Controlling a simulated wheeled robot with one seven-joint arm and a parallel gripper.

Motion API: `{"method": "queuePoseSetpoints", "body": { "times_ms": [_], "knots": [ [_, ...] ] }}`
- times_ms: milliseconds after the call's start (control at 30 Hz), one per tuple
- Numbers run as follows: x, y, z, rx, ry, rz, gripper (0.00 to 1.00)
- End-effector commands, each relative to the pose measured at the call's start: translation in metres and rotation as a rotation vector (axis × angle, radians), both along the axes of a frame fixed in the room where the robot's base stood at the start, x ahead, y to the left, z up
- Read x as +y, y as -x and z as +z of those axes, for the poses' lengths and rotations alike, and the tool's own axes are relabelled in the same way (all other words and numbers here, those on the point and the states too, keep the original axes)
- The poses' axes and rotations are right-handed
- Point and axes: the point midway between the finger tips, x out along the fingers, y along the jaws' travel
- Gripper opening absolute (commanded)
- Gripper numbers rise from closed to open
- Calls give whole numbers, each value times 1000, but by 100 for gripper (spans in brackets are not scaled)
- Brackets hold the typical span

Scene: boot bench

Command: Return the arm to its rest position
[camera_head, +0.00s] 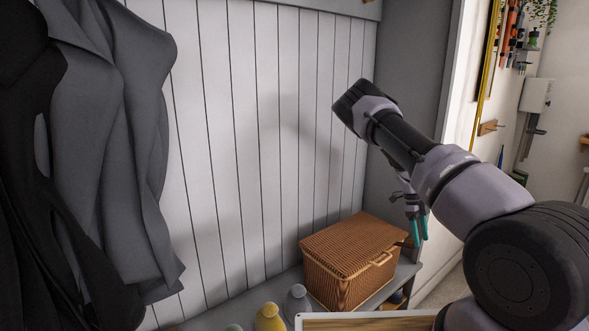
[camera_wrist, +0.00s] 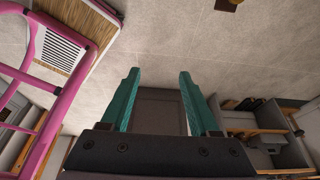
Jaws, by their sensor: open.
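My gripper (camera_head: 417,222) hangs below my raised arm on the right side of the head view, with its teal fingers pointing down. It is just right of the wicker basket (camera_head: 345,256). In the wrist view my gripper (camera_wrist: 158,80) shows two teal fingers spread apart with nothing between them, so it is open and empty.
Grey and black coats (camera_head: 110,130) hang at the left. In the wrist view, a pink frame (camera_wrist: 58,100) is at the left and shelves (camera_wrist: 255,125) at the right.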

Motion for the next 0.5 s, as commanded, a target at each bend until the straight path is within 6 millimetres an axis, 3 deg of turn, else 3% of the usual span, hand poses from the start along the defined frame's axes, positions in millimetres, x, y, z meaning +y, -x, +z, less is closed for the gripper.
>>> {"method": "queuePoseSetpoints", "body": {
  "times_ms": [500],
  "knots": [
    [18,-1,39,-32,-103,75,62]
  ]
}}
